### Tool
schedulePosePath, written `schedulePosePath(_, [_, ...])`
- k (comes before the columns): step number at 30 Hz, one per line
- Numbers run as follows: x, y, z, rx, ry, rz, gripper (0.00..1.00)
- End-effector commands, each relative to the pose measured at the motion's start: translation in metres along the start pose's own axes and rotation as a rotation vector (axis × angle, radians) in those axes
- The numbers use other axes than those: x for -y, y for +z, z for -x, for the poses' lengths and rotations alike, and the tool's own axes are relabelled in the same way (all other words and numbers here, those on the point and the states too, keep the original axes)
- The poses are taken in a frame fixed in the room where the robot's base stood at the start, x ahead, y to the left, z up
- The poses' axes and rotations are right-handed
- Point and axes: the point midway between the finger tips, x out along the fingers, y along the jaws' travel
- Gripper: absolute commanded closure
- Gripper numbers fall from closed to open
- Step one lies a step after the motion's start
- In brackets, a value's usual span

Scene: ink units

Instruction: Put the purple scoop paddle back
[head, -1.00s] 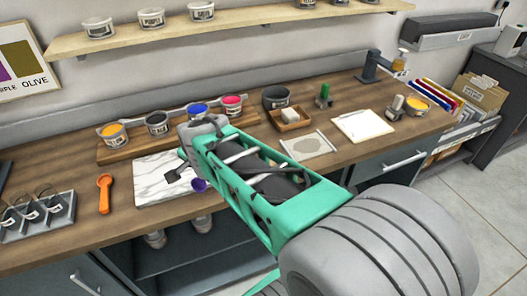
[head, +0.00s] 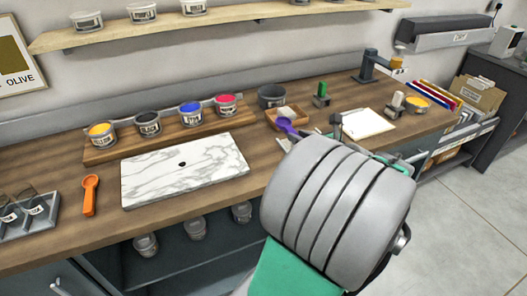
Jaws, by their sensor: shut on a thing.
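The purple scoop paddle (head: 287,125) is at my gripper (head: 314,133), right of the marble slab (head: 220,172). My gripper is shut on it, though my grey wrist hides much of the jaws. The paddle's purple part appears in front of the small wooden tray (head: 272,118) that has a white block in it. I cannot tell whether the paddle touches the tray or the bench. An orange scoop paddle (head: 90,195) lies on the bench left of the slab. A small black spot (head: 182,164) shows on the slab.
Several tubs of yellow, black, blue and red ink (head: 190,115) stand on a wooden rack behind the slab. A dark pot (head: 271,97), a green-handled tool (head: 321,95) and a white pad (head: 367,123) are nearby. A tray with jars (head: 45,215) is at far left.

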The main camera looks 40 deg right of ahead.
Motion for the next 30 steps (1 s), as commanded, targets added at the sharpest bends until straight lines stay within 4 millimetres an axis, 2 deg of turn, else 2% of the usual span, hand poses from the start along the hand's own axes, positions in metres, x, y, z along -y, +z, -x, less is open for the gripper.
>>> schedulePosePath(2, [-0.004, 0.000, -0.013, 0.001, 0.004, -0.002, 1.00])
schedulePosePath(10, [-0.028, -0.005, -0.093, -0.003, 0.009, 0.002, 1.00])
schedulePosePath(15, [-0.035, -0.030, -0.135, -0.004, 0.005, 0.000, 1.00])
schedulePosePath(22, [-0.039, -0.045, -0.160, -0.003, 0.002, 0.001, 1.00])
schedulePosePath(26, [-0.039, -0.067, -0.168, -0.005, 0.001, -0.002, 1.00])
schedulePosePath(30, [-0.038, -0.071, -0.170, 0.000, -0.001, 0.003, 1.00])
